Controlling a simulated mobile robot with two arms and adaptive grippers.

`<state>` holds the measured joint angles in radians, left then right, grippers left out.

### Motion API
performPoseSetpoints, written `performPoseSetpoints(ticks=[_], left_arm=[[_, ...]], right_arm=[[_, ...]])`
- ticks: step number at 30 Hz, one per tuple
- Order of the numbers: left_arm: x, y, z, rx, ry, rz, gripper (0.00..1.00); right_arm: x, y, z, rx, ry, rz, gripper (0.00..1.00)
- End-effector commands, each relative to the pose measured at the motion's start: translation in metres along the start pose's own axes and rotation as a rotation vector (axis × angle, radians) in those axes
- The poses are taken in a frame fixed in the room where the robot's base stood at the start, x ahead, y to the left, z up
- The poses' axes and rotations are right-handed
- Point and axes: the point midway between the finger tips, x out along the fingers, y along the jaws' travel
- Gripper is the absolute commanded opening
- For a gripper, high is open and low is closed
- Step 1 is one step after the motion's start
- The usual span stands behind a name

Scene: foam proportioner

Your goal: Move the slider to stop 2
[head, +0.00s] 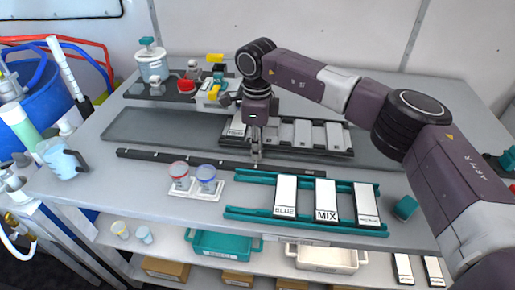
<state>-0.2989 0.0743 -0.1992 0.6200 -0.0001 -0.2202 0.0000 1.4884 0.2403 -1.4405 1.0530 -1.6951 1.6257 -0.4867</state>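A long, low black rail (190,160) runs across the bench from the left to the middle. No separate slider block stands out on it, and I cannot read any stop marks. My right gripper (256,158) points straight down at the right half of the rail, with its fingertips at about rail height. The fingers look close together, but they are too small to tell whether they hold anything. They hide the part of the rail behind them. My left gripper is not in view.
A teal rack (250,213) with white labelled cards, including BLUE and MIX, lies in front. Left of it stand a red-topped cup (180,175) and a blue-topped cup (207,178). A dark tray of white cards (302,133) lies behind my gripper. A clear jug (62,160) stands far left.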

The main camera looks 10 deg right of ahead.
Motion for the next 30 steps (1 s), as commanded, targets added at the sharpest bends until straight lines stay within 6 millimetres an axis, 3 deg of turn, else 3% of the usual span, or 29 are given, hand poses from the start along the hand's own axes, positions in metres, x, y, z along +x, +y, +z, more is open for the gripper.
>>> performPoseSetpoints(ticks=[4,14,17,30], left_arm=[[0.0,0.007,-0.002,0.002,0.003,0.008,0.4],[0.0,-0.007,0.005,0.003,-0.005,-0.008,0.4],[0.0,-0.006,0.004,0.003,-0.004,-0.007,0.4],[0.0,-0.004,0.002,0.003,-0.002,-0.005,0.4]], right_arm=[[-0.001,-0.001,0.0,0.001,-0.001,-0.002,0.3],[-0.004,0.0,0.0,0.0,0.0,-0.001,0.3],[-0.015,-0.001,0.0,0.0,0.0,-0.002,0.3],[-0.102,-0.001,0.0,0.002,-0.001,-0.003,0.3]])
